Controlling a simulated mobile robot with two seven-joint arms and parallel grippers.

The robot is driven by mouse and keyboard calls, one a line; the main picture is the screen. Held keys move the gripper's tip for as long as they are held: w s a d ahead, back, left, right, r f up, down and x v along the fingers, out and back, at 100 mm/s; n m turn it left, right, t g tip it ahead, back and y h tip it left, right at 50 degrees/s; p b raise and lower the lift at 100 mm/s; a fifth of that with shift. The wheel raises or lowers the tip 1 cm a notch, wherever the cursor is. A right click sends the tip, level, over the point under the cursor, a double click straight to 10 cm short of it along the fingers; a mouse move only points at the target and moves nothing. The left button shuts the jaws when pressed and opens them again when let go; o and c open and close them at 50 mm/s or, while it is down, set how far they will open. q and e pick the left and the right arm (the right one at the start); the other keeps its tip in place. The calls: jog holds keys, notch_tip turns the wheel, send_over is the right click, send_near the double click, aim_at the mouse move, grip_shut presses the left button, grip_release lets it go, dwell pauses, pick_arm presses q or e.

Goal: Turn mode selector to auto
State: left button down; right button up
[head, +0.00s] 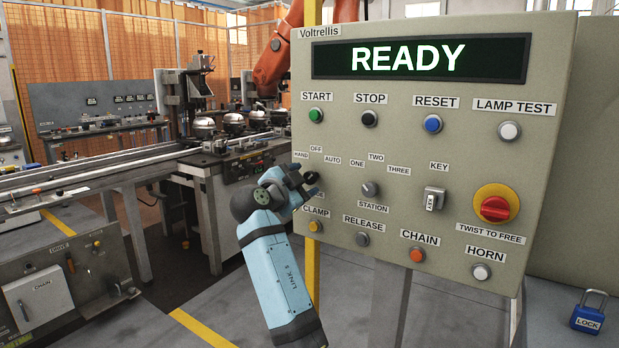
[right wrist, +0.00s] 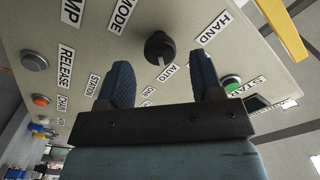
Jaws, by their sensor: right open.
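The mode selector (right wrist: 160,47) is a round black knob on the beige control panel (head: 340,220). In the right wrist view it lies ahead of my right gripper (right wrist: 161,68), between the lines of the two open fingers, and appears clear of both. The HAND label (right wrist: 212,28) and AUTO label (right wrist: 168,75) show there; no OFF label can be made out in this view. In the head view my right gripper (head: 303,182) is at the panel's left side, below the HAND, OFF and AUTO labels, and partly covers the selector area. I cannot tell the knob's setting. My left gripper is not in view.
The grey station knob (head: 370,189) is right of my gripper. The green start button (head: 316,115) is above, and the yellow clamp button (head: 315,226) below. A key switch (head: 435,199) and red emergency stop (head: 495,208) are farther right. The display (head: 420,58) reads READY.

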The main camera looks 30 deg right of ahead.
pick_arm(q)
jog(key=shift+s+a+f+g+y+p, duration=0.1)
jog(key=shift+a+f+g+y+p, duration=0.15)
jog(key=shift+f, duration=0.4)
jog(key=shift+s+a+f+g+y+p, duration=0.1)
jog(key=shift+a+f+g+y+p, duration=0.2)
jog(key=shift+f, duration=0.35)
pick_arm(e)
jog(key=v, duration=1)
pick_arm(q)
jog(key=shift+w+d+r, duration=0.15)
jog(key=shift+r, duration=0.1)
